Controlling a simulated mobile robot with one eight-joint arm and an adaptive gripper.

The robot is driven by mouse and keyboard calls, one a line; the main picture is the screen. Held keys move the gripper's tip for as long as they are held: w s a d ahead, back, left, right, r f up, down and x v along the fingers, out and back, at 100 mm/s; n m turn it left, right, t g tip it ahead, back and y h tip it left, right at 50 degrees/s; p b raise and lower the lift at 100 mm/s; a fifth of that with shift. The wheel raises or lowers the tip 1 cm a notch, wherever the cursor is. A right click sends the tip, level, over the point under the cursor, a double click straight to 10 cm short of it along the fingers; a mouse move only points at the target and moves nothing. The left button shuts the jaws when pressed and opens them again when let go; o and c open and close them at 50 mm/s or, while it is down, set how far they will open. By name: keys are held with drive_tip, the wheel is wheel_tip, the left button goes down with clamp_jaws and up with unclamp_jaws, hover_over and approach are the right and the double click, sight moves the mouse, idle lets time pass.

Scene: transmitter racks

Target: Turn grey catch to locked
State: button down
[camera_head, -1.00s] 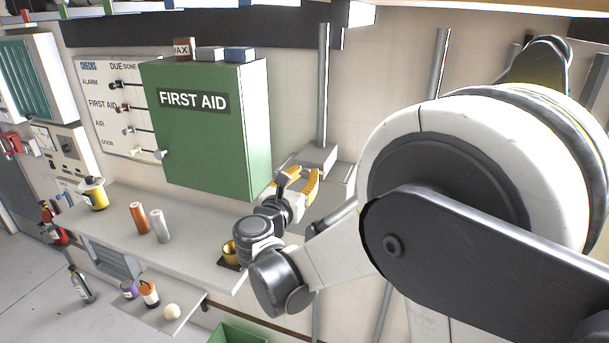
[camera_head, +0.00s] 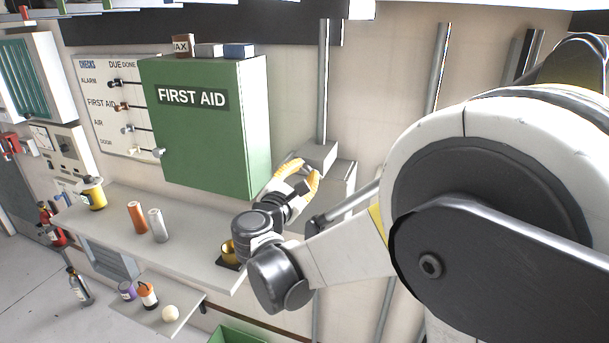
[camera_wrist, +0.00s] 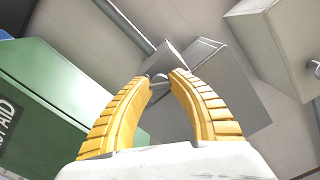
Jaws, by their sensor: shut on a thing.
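My gripper (camera_head: 303,169) is at the wall right of the green first aid cabinet, at a small grey box under an upright pipe. In the wrist view the yellow fingers of my gripper (camera_wrist: 161,76) close at the tips around a small grey piece (camera_wrist: 158,79), which looks like the grey catch. It stands in front of the grey box (camera_wrist: 205,85). The fingers hide most of the catch, and I cannot tell which way it is turned or read any locked mark. In the head view the grey box (camera_head: 338,188) is partly behind my gripper.
The green first aid cabinet (camera_head: 205,130) stands close left of my gripper. A shelf (camera_head: 185,238) below holds an orange cylinder (camera_head: 138,217), a grey cylinder (camera_head: 158,225) and a brass cup (camera_head: 228,251). A pale box (camera_wrist: 275,40) with a small knob is at right in the wrist view.

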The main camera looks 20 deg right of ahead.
drive_tip(key=m+b, duration=0.1)
drive_tip(key=m, duration=0.4)
drive_tip(key=shift+m, duration=0.3)
drive_tip(key=m, duration=0.5)
drive_tip(key=shift+m+b, duration=0.3)
drive_tip(key=shift+b, duration=0.1)
drive_tip(key=c, duration=1.1)
unclamp_jaws()
drive_tip(key=shift+c, duration=0.2)
drive_tip(key=v, duration=1.2)
